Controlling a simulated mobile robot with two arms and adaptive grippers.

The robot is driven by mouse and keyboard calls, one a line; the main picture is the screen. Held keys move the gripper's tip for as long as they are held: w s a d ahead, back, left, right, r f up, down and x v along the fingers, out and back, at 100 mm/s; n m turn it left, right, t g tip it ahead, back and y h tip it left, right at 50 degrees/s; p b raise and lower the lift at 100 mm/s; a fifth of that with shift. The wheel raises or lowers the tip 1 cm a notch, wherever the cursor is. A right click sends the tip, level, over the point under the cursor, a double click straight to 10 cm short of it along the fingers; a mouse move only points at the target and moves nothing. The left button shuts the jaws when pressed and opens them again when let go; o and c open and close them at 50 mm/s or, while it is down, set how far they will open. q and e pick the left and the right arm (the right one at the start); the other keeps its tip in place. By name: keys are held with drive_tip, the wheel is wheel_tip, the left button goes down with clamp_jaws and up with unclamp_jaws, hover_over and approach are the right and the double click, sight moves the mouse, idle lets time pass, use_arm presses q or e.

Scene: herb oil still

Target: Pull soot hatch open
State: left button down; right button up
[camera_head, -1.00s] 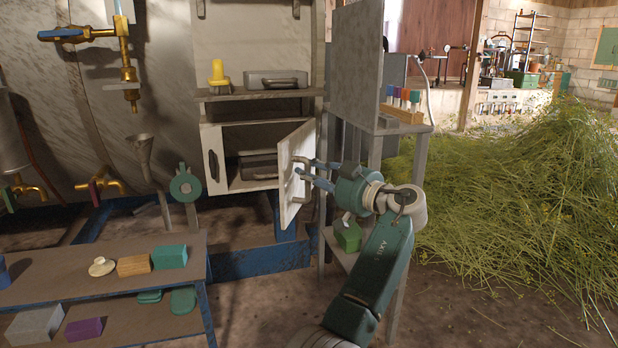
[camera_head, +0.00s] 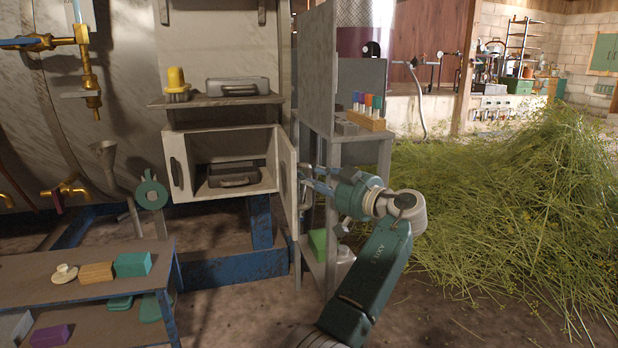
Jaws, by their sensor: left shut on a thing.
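The soot hatch (camera_head: 287,183) is a pale, worn door hinged at the right side of a pale box (camera_head: 225,188) under a shelf. It stands swung open and shows almost edge-on. The box's inside is exposed, with a dark-handled grey piece (camera_head: 234,180) in it. My left gripper (camera_head: 308,182) reaches in from the right and is shut on the hatch handle, on the door's right-hand face. The handle is mostly hidden by the fingers and the door edge. My right gripper is not in view.
A grey stand (camera_head: 352,150) with a rack of coloured tubes (camera_head: 366,121) is close behind my left gripper. A yellow-topped brush (camera_head: 177,85) is on the shelf above the box. A low bench (camera_head: 60,290) stands at front left. Cut herbs (camera_head: 500,200) heap at right.

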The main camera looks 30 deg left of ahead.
use_arm(q)
drive_tip(key=shift+d+f, duration=0.25)
drive_tip(key=shift+f, duration=0.05)
drive_tip(key=c, duration=1.8)
unclamp_jaws()
drive_tip(key=shift+o, duration=0.9)
drive_tip(key=shift+w+d+r, duration=0.1)
drive_tip(key=shift+d, duration=0.05)
drive_tip(key=shift+r, duration=0.1)
drive_tip(key=v, duration=1.2)
